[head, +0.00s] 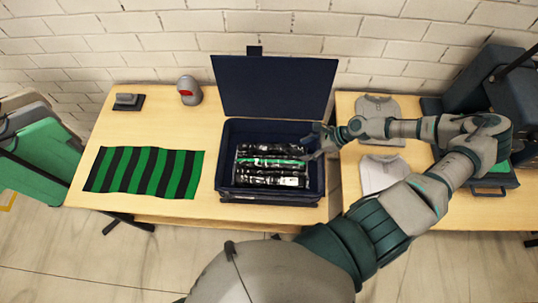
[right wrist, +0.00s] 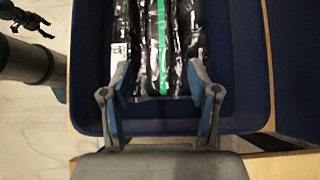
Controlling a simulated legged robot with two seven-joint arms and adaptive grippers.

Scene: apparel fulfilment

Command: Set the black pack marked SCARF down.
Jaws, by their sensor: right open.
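Several glossy black packs (head: 272,174) lie side by side in an open dark blue case (head: 227,154). The middle one has a green stripe (right wrist: 161,45), and a white label shows on the one left of it in the right wrist view. The SCARF marking is too small to read. My right gripper (head: 312,146) is at the case's right side, over the packs' ends. In the right wrist view (right wrist: 160,72) its fingers are apart, with pack ends between them; contact is unclear.
The case's raised lid (head: 273,86) stands at the back. A green-and-black striped cloth (head: 145,172) lies left of it, with a grey rounded device (head: 189,90) behind. Folded grey garments (head: 380,172) lie on the right table.

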